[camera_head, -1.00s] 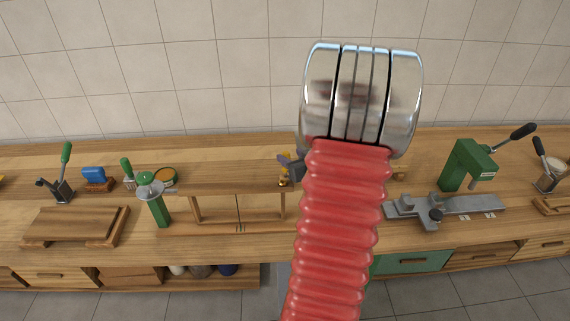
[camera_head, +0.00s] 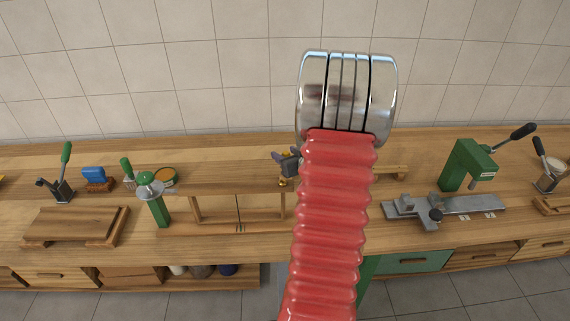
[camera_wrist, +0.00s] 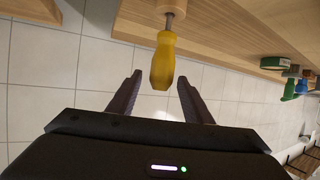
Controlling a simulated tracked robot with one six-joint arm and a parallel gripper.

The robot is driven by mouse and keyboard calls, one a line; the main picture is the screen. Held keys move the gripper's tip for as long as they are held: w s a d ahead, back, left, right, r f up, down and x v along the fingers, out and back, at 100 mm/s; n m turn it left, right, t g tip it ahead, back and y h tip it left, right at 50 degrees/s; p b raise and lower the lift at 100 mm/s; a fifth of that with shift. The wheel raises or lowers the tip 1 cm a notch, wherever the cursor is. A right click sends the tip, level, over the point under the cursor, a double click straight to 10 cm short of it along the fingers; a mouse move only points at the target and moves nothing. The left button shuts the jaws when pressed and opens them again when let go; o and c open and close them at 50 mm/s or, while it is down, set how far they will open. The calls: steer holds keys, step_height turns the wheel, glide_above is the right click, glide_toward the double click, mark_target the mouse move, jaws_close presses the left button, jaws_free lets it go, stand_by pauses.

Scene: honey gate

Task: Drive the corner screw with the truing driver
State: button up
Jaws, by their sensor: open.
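In the wrist view, a driver with a yellow handle (camera_wrist: 162,62) and a short grey shaft stands between my gripper's (camera_wrist: 160,82) two open fingers. There is a visible gap on each side of the handle. The shaft meets a light wooden part (camera_wrist: 205,25). In the head view, my gripper (camera_head: 291,162) shows partly beside my red arm, above the right end of a wooden frame (camera_head: 196,210). A small yellow-brass piece (camera_head: 283,183) shows just under it; I cannot tell whether it is the driver. I cannot make out the corner screw.
A green post with a round plate (camera_head: 152,192) stands left of the frame. A wooden board (camera_head: 75,224) lies farther left. A grey metal fixture (camera_head: 460,204) and a green press (camera_head: 465,163) stand at right. My arm hides the bench's middle.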

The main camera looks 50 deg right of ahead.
stand_by(0.4)
jaws_close()
stand_by(0.4)
steer(key=shift+r, duration=0.1)
step_height(320, 180, up, 10)
steer(key=shift+f, duration=0.1)
stand_by(0.6)
stand_by(1.4)
